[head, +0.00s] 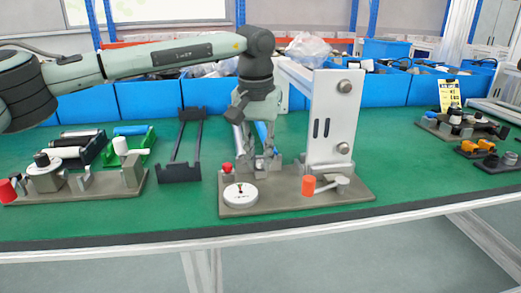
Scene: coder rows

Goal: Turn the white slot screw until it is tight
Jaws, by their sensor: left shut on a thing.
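My left gripper (259,164) points straight down at the back of a grey-brown fixture base (290,205) on the green bench. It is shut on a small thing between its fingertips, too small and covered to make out. I cannot pick out the white slot screw for sure; it may be hidden by the fingers. A red knob (227,168) is just left of the fingers. My right gripper is not in view.
A tall white column (334,115) stands right of the gripper, close to it. Blue bins (145,100) line the back.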

